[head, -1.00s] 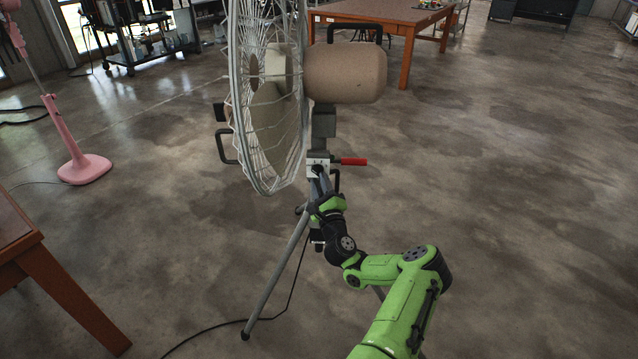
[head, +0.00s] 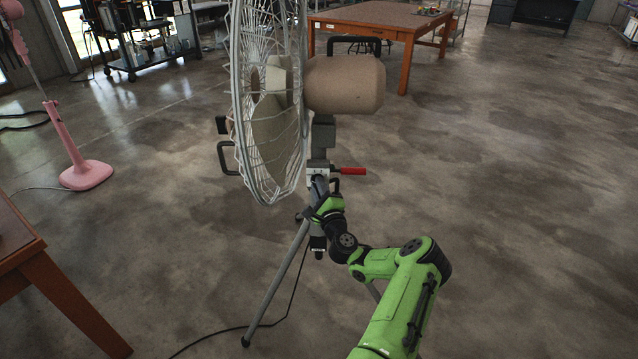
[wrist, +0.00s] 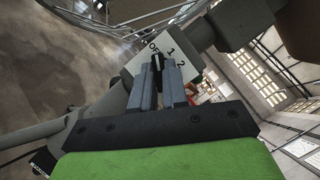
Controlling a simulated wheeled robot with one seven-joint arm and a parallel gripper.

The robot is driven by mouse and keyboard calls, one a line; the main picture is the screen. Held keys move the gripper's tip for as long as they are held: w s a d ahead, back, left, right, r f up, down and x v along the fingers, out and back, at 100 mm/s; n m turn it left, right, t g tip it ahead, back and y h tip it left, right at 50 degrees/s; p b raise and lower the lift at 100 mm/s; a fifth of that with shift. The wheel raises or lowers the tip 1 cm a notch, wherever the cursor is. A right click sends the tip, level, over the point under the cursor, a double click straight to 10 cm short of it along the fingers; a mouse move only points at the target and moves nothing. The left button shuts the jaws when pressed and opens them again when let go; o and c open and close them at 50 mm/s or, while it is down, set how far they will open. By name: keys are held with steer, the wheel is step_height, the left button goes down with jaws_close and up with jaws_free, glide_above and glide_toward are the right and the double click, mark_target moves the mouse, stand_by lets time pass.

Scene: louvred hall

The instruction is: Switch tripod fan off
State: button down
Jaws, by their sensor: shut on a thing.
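The tripod fan (head: 345,85) stands upright in the head view, with a white wire cage, a beige motor and a red-handled lever (head: 350,171). Below the motor is a small white switch panel (head: 315,172). In the wrist view the panel (wrist: 138,67) shows the marks OFF, 1 and 2. My gripper (wrist: 160,72) is shut on the black switch knob (wrist: 157,60) in front of the panel. My fingers hide part of the knob, and I cannot tell which mark it points to. In the head view my gripper (head: 318,186) is partly hidden by my wrist.
The fan's tripod leg (head: 277,285) and a black cable (head: 210,338) reach across the floor left of my arm. A wooden table (head: 60,300) stands at lower left and a pink fan (head: 87,174) behind it. The floor at right is clear.

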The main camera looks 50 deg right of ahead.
steer(key=shift+n+y, duration=0.3)
steer(key=shift+n, duration=0.6)
steer(key=c, duration=1.4)
jaws_free()
steer(key=p+v, duration=0.1)
steer(key=v, duration=0.7)
steer(key=p+v, duration=0.2)
steer(key=v, duration=0.6)
steer(key=shift+r, duration=0.25)
